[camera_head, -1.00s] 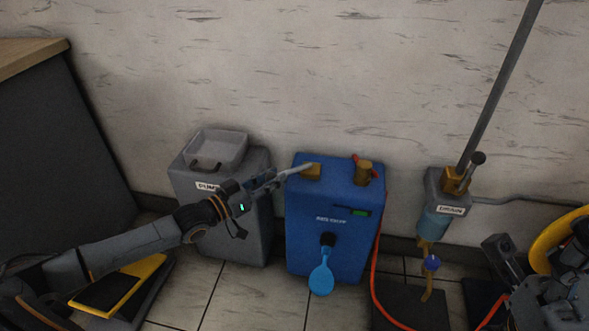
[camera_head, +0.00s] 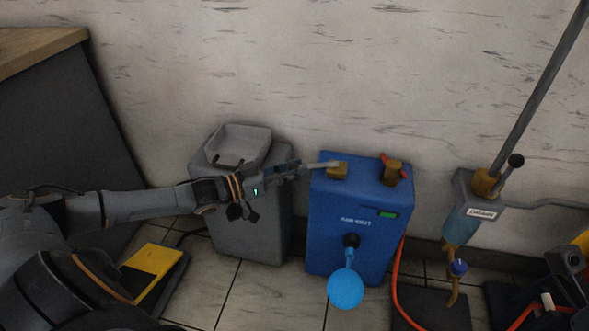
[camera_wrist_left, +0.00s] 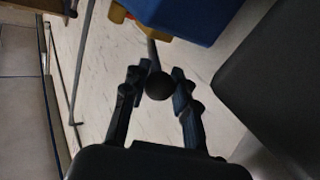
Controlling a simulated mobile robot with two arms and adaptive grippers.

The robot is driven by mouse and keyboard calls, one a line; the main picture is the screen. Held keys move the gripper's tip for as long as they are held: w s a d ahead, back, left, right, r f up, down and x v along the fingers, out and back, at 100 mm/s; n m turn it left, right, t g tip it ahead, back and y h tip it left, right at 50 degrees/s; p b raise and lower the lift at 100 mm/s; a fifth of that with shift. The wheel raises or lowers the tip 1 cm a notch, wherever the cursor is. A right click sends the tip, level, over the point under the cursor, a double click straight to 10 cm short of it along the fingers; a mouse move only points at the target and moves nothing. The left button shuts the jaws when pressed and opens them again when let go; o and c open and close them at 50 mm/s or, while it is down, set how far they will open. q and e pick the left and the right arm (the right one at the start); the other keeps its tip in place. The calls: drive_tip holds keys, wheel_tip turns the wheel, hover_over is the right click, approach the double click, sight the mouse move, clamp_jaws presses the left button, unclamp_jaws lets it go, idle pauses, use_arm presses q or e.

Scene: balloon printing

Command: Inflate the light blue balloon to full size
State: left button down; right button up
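The light blue balloon (camera_head: 345,291) hangs below the black nozzle (camera_head: 351,241) on the front of the blue machine (camera_head: 340,215). It is round and small next to the machine. A grey lever (camera_head: 322,164) points left from a brass valve (camera_head: 338,171) on the machine's top. My left gripper (camera_head: 292,171) is at the lever's free end. In the left wrist view, the lever's black knob (camera_wrist_left: 158,86) sits between its two fingers; I cannot tell whether they grip it. Dark parts of my right gripper (camera_head: 565,275) show at the right edge, its fingers unclear.
A grey bin-like unit (camera_head: 250,235) stands left of the blue machine, behind my left arm. A yellow-topped pedal (camera_head: 152,262) lies on the floor. A labelled wall valve (camera_head: 480,212) with a lever and a red hose (camera_head: 398,285) are to the right.

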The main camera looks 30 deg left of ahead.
use_arm(q)
drive_tip(key=c, duration=1)
unclamp_jaws()
drive_tip(key=shift+s+a, duration=0.1)
drive_tip(key=shift+v, duration=4)
drive_tip(key=shift+f, duration=0.1)
